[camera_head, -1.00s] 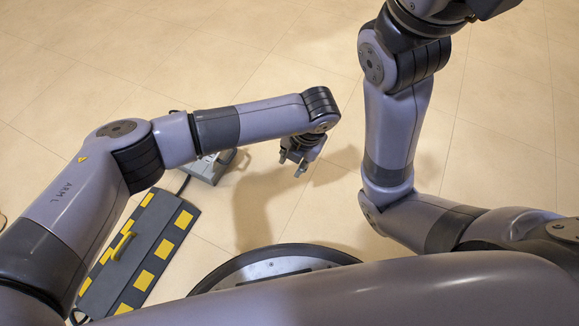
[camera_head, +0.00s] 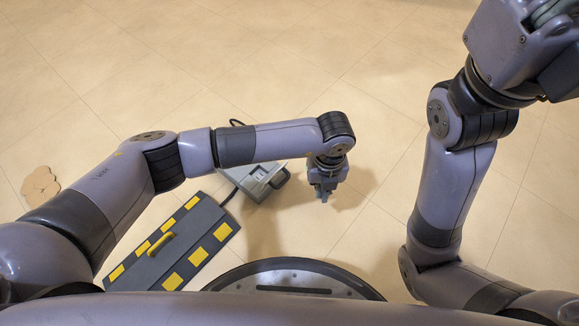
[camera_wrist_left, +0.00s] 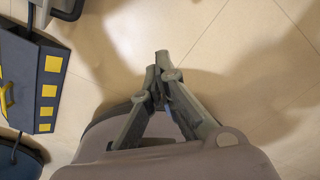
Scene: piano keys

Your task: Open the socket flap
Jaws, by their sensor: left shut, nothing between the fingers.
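A light grey box (camera_head: 253,181) with a dark handle-like loop on its right side lies on the floor, partly hidden by my left forearm. I take it to be the socket; I cannot tell whether its flap is up or down. My left gripper (camera_head: 323,196) hangs over the floor to the right of the box, apart from it. In the left wrist view the gripper (camera_wrist_left: 162,66) has its fingertips together, with nothing between them. A grey and dark piece, likely the box's edge (camera_wrist_left: 66,7), shows at the top left there. My right gripper is out of view.
A dark cable ramp (camera_head: 187,232) with yellow patches and a yellow handle (camera_head: 160,243) lies left of the box; it also shows in the left wrist view (camera_wrist_left: 22,75). A tan flat piece (camera_head: 40,186) lies at far left. The tiled floor beyond is clear.

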